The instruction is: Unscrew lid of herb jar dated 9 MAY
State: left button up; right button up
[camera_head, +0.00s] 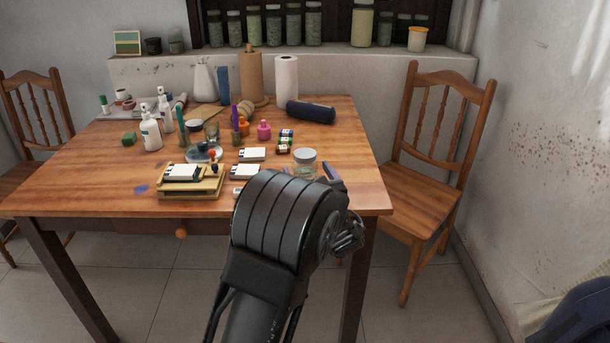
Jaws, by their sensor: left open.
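A small clear glass jar with a grey-white lid (305,162) stands upright near the table's front right. Its contents and any date on it are too small to read. My left arm rises from the bottom of the picture, and its dark wrist covers most of my left gripper (318,182). That gripper is open, near the jar at the front edge of the table; I cannot tell whether it touches the jar. Several dark-lidded herb jars (273,26) stand in a row on the back ledge. My right gripper is not in view.
The wooden table (90,180) is crowded with white bottles (151,133), a wooden stamp stand (190,190), small white-topped boxes (252,154) and a dark blue roll (311,112). The table's right side is clear. A wooden chair (425,195) stands at the right.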

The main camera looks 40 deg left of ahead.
pick_arm(q)
jog(key=x, duration=0.5)
jog(key=shift+a+f+b, duration=0.1)
jog(key=shift+b, duration=0.3)
jog(key=shift+c, duration=0.3)
grip_shut()
notch_tip(320, 180, up, 10)
jog(key=shift+r+p, duration=0.1)
jog(key=shift+p, duration=1.1)
dwell(0.5)
